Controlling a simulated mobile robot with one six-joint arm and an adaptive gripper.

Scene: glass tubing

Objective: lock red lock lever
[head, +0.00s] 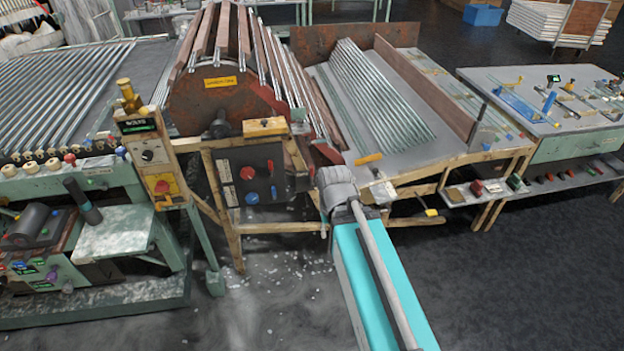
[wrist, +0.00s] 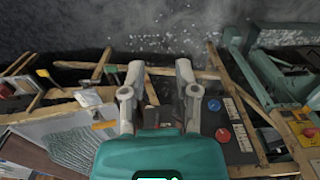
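A red lever-like bar (head: 266,100) sits at the right edge of the big rusty drum (head: 205,105). A second red piece (head: 329,153) shows lower right, just above my wrist. I cannot tell which is the lock lever or whether it is locked. In the wrist view my gripper (wrist: 160,85) has its two grey fingers well apart, with nothing between them. In the head view my arm's grey end hides the gripper; it is to the right of the dark control panel (head: 258,172). No red lever is clear in the wrist view.
The panel carries a red knob (head: 247,173) and a blue knob (head: 252,198), both beside my gripper in the wrist view. A wooden frame (head: 240,228) supports the drum. The sloped tube table (head: 450,150) stands to the right. The floor in front is open, with scattered shards.

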